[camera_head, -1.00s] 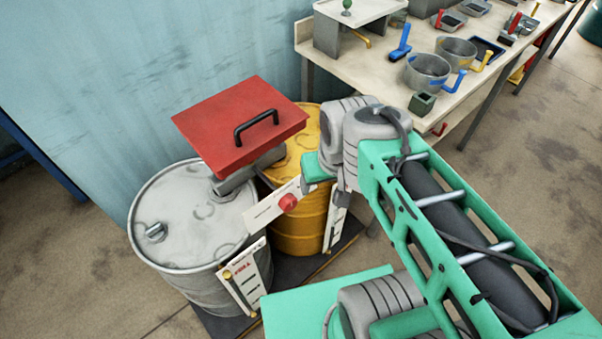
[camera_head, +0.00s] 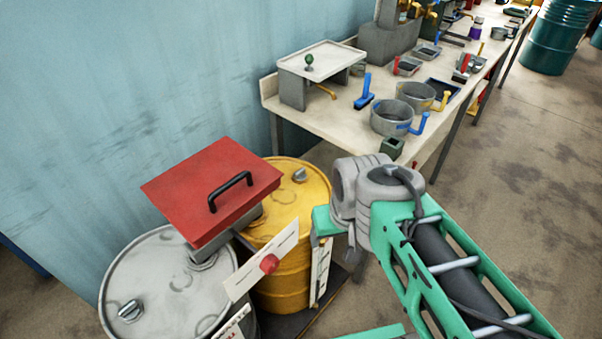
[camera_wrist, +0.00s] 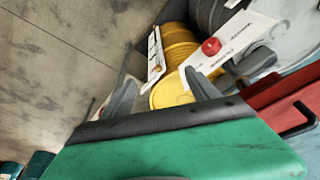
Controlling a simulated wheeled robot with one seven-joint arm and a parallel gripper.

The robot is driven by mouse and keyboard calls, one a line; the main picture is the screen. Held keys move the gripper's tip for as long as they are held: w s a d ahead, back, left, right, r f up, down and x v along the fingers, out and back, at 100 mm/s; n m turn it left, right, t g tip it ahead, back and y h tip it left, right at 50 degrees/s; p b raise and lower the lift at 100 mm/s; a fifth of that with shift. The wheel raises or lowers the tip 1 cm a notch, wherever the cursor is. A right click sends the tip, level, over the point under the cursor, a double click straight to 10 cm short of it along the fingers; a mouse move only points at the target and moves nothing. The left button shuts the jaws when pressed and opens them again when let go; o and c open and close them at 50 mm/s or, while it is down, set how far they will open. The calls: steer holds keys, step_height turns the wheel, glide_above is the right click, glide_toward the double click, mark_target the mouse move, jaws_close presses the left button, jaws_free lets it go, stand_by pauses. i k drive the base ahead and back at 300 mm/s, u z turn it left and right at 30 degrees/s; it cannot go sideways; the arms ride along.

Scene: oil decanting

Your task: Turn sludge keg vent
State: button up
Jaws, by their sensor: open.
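Two drums stand by the wall, and I cannot tell by label which is the sludge keg. The yellow drum (camera_head: 283,283) has a small metal cap (camera_head: 299,175) on its lid. The grey drum (camera_head: 160,275) has a similar cap (camera_head: 130,310). In the wrist view, my gripper (camera_wrist: 163,92) is open, with two grey fingers apart and the yellow drum (camera_wrist: 180,42) beyond them. No cap shows clearly between the fingers. In the head view, my wrist is right of the yellow drum and the fingers are hidden.
A red lidded box (camera_head: 200,190) with a black handle sits over the drums. A white sign with a red knob (camera_head: 269,264) stands out in front of them. A workbench (camera_head: 335,118) with pots and trays runs along the wall behind. Open floor lies to the right.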

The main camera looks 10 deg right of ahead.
mark_target(298, 175)
steer(key=z, duration=0.4)
steer(key=k, duration=0.45)
steer(key=z, duration=0.9)
steer(key=k, duration=0.85)
steer(key=z, duration=0.6)
steer(key=i, duration=1.25)
steer(key=u, duration=1.1)
steer(key=i, duration=0.85)
steer(key=u, duration=1.35)
steer(key=i, duration=0.2)
steer(key=u, duration=0.1)
